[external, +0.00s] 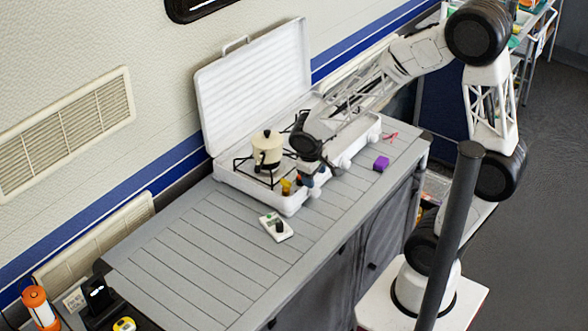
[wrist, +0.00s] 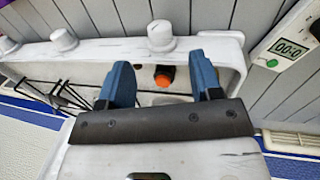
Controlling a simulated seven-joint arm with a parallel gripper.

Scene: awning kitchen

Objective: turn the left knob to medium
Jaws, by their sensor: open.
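The white camp stove (external: 262,199) stands open on the slatted counter, its knobs along the front edge. In the wrist view, which looks back from the stove side, the white left knob (wrist: 162,36) is the one nearest the timer. Two more white knobs, the middle one (wrist: 64,40) and the far one (wrist: 8,45), sit further left there. My gripper (wrist: 161,66) is open and empty, its blue fingers apart. The left knob shows just beyond the gap between them, with no clear contact.
A cream pot (external: 267,147) stands on the left burner. The raised lid (external: 255,85) is behind. An orange-tipped dark part (wrist: 163,77) shows between my fingers. A timer (external: 277,227) and a purple block (external: 381,163) lie on the counter. The counter's left part is clear.

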